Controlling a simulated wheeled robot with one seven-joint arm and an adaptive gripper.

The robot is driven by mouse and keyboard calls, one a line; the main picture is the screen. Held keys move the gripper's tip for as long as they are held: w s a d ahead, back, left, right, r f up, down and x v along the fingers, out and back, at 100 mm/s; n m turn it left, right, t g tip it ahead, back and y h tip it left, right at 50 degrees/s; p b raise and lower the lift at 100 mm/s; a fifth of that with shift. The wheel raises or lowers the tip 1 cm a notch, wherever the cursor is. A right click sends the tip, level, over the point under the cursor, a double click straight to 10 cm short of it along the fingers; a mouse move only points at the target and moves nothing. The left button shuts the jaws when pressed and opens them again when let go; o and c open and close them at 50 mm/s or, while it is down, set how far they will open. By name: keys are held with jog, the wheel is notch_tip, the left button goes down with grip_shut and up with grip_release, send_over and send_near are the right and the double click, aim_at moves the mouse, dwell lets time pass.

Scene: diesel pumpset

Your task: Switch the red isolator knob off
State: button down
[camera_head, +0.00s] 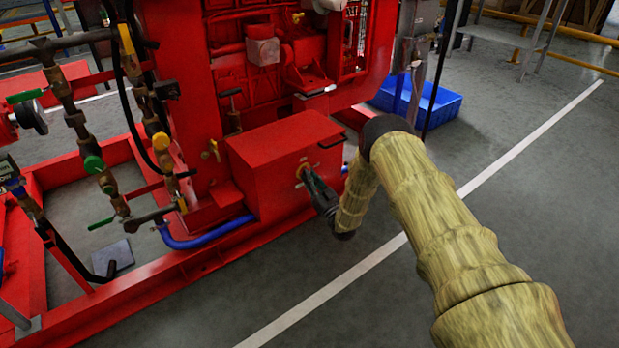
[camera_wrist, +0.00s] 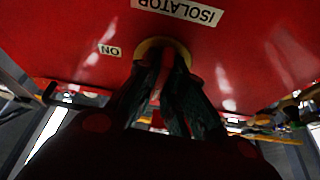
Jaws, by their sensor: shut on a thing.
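The isolator box (camera_head: 270,150) is a red box on the side of the red pumpset; its red face fills the top of the wrist view (camera_wrist: 85,35). An "ISOLATOR" label (camera_wrist: 178,11) and an "ON" label (camera_wrist: 109,50) read upside down there. The yellow round plate (camera_wrist: 181,46) of the isolator shows around my fingertips. My gripper (camera_head: 306,172), also in the wrist view (camera_wrist: 162,62), is at this plate, with its fingers shut on the red knob (camera_wrist: 157,88). The knob shows only as a strip between the fingers, and its exact angle cannot be told.
A blue hose (camera_head: 205,236) runs along the base left of the box. A blue crate (camera_head: 425,100) stands on the floor behind my arm. Valves and pipes (camera_head: 85,120) stand at the left.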

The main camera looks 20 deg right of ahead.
jog(key=shift+f+n, duration=0.1)
jog(key=shift+n, duration=0.4)
jog(key=c, duration=1.5)
grip_release()
jog(key=v, duration=1.2)
jog(key=shift+d, duration=0.2)
